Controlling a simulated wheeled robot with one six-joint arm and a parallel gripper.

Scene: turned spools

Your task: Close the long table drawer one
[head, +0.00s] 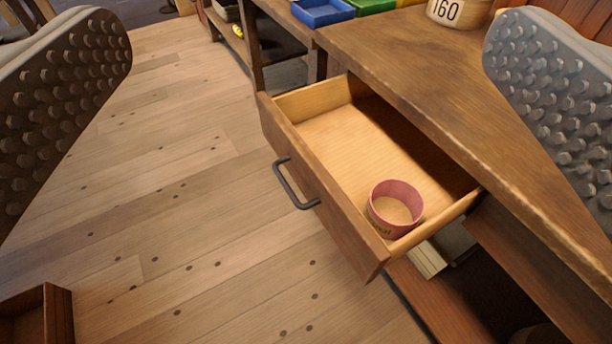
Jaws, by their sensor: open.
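The table drawer (325,212) stands pulled out from under the wooden table top (440,70). Its front panel faces the lower left and carries a dark bar handle (290,186). A pink round container (396,207) with lettering on its side sits inside the drawer, near its front right corner. My gripper (308,110) is open, with one grey studded finger at the left edge of the view and the other at the right edge. Nothing is between the fingers at close range, and neither visibly touches the drawer or handle.
A round wooden piece marked 160 (459,12) stands on the table top. Blue (322,11) and green (370,5) trays lie at the back. A wooden box (38,316) shows at the lower left. The plank floor (180,200) before the drawer is clear.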

